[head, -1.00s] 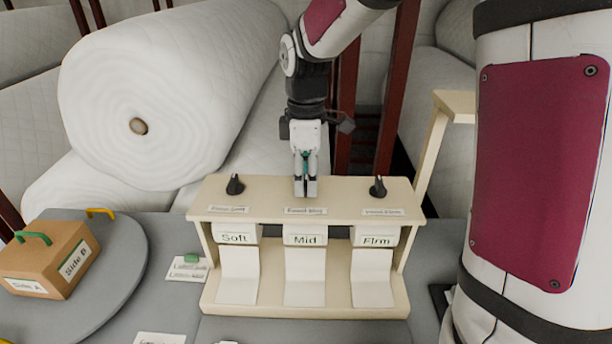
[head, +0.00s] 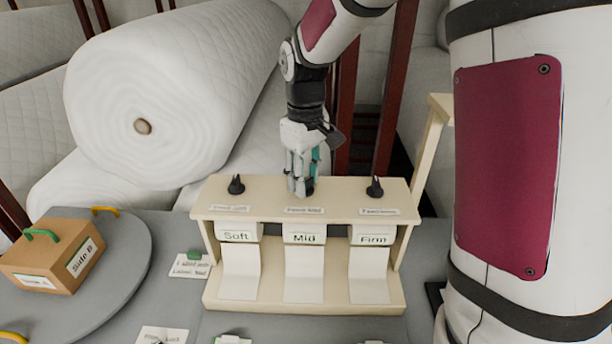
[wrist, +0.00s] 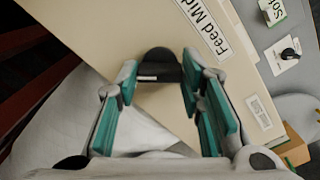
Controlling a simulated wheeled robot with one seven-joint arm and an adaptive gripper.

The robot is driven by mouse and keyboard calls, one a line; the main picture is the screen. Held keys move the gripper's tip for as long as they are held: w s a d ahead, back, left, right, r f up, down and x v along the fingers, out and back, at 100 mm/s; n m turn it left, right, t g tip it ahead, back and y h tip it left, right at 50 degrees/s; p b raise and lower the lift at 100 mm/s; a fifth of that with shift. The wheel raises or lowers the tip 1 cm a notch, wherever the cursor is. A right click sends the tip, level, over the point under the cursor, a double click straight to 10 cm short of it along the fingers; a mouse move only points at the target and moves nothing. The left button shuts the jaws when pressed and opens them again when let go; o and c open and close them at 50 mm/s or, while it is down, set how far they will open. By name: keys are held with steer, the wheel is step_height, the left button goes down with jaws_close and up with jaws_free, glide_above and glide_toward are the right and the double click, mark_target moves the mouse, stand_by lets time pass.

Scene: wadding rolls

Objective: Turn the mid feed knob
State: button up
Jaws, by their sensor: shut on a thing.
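The mid feed knob is the middle black knob on top of the cream wooden stand (head: 256,202). In the wrist view the knob (wrist: 160,65) sits between my two teal-padded fingertips, beside the "Feed Mid" label (wrist: 202,25). My gripper (head: 301,188) points down at the stand's top and is shut on this knob; its fingers hide most of the knob in the head view. The gripper (wrist: 160,75) is turned at an angle to the stand's front edge. Below the knob is the "Mid" slot (head: 304,238) with a pale strip hanging from it.
A cardboard box (head: 45,262) with a green handle sits on a round grey turntable (head: 125,240). Large white wadding rolls (head: 170,85) fill the back left.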

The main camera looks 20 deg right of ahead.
steer(key=m+p, duration=0.1)
steer(key=m, duration=0.4)
steer(key=shift+m, duration=0.3)
steer(key=shift+m+p, duration=0.3)
steer(key=shift+m, duration=1.7)
steer(key=o, duration=1.2)
steer(key=shift+c, duration=0.2)
step_height(320, 180, up, 12)
